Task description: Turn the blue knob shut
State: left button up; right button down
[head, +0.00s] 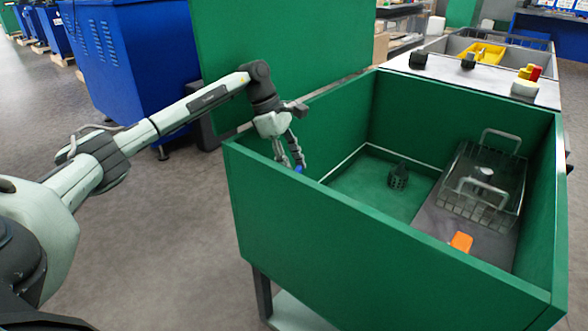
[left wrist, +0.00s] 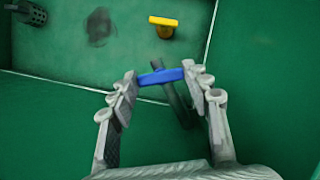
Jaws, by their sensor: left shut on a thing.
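The blue knob (left wrist: 160,76) is a short bar on a dark stem or pipe (left wrist: 178,103), set near the green wall inside the green bin. In the left wrist view the bar lies across the pipe, slightly tilted. My left gripper (left wrist: 159,78) has a finger at each end of the bar and is shut on it. In the head view my left gripper (head: 290,155) reaches down over the bin's left corner, and only a bit of the blue knob (head: 299,169) shows beside the fingers. My right gripper is not in view.
A yellow knob (left wrist: 163,21) stands beyond the blue one. Inside are a dark strainer (head: 398,176), a wire basket (head: 484,185) and an orange item (head: 461,242). The green floor between has free room.

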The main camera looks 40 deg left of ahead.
pick_arm(q)
jog(key=m+g, duration=0.1)
jog(key=m, duration=0.2)
jog(key=shift+w+b, duration=0.15)
jog(key=shift+b, duration=0.25)
jog(key=shift+m+g, duration=0.4)
jog(key=shift+m, duration=0.2)
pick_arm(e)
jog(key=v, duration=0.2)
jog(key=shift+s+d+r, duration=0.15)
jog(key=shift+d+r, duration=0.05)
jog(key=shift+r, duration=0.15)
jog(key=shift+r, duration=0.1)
pick_arm(q)
jog(key=o, duration=1.2)
jog(key=shift+c, duration=0.2)
jog(key=shift+r, duration=0.1)
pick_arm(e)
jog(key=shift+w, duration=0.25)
